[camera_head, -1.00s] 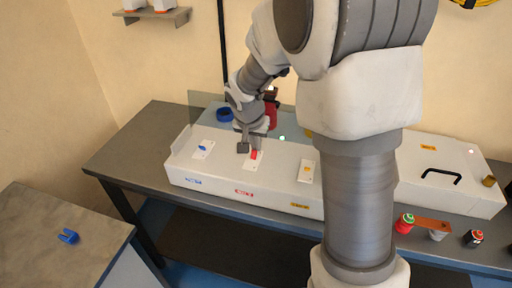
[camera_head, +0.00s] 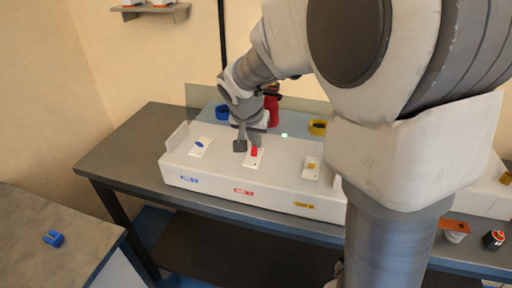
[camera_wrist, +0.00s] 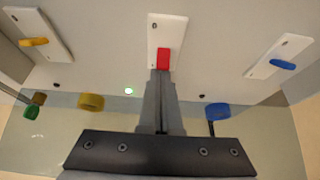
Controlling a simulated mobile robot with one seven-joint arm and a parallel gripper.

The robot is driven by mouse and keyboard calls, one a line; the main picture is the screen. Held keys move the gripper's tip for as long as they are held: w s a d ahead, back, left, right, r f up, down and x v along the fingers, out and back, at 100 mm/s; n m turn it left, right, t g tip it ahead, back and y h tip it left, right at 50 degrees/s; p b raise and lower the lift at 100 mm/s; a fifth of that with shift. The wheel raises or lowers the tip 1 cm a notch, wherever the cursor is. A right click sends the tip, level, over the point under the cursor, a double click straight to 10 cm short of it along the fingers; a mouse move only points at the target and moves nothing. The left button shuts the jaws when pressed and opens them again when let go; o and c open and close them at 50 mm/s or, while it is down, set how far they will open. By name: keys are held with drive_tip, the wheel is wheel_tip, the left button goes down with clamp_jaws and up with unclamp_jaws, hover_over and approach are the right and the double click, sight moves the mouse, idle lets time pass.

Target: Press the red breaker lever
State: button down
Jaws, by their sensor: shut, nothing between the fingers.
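The red lever (camera_head: 254,151) sits on a white plate in the middle of the long white panel box (camera_head: 215,172). In the wrist view the red lever (camera_wrist: 163,58) lies at the upper middle, on its white plate (camera_wrist: 166,30). My gripper (camera_wrist: 160,76) is shut and empty, its fingertips right at the lever's near end. They overlap its edge in the picture; I cannot tell whether they touch. In the head view my gripper (camera_head: 248,146) is over the panel beside the lever, and the wrist hides part of the area behind.
A blue lever (camera_head: 200,144) and a yellow lever (camera_head: 311,166) flank the red one on their own plates. Behind the panel stand a blue ring (camera_head: 222,112), a red object (camera_head: 271,110) and a yellow ring (camera_head: 318,127). My arm covers the right side.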

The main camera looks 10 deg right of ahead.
drive_tip(key=shift+s+a+f+t+b, duration=0.2)
drive_tip(key=shift+f+t+b, duration=0.15)
drive_tip(key=shift+b, duration=0.55)
drive_tip(key=t+h+b, duration=0.1)
drive_tip(key=b, duration=0.3)
drive_tip(key=shift+s, duration=0.25)
drive_tip(key=shift+s+a+b, duration=0.1)
drive_tip(key=shift+b, duration=0.5)
drive_tip(key=shift+s+b, duration=0.1)
drive_tip(key=shift+b, duration=0.35)
drive_tip(key=shift+s+a+b, duration=0.15)
drive_tip(key=shift+b, duration=0.3)
drive_tip(key=shift+r+p, duration=0.35)
drive_tip(key=shift+r, duration=0.05)
drive_tip(key=shift+r+p, duration=0.4)
drive_tip(key=shift+r, duration=0.4)
